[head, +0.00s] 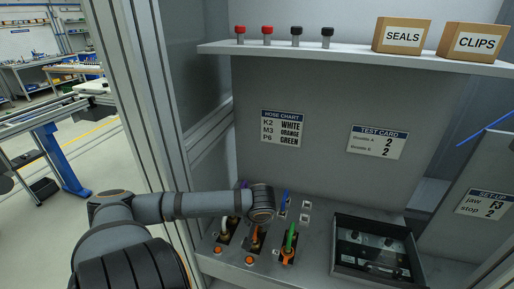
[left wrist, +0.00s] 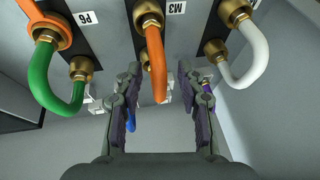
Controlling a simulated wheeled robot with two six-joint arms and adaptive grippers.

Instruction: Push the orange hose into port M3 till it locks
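The orange hose (left wrist: 157,72) runs from a brass fitting (left wrist: 149,17) next to the M3 label (left wrist: 176,8) and bends downward in the left wrist view. My left gripper (left wrist: 160,78) is open, with one finger on each side of the hose and gaps visible between. I cannot tell whether the hose is locked in port M3. In the head view the orange hose (head: 256,236) stands between the white and green hoses, just below my left wrist, which hides the fingers. My right gripper is not in view.
The white hose (left wrist: 257,60) and green hose (left wrist: 41,78) loop close on either side of the orange one. An open dark box (head: 342,262) stands at the right. A shelf (head: 350,58) with cartons and a wall with cards are behind; a frame post is at left.

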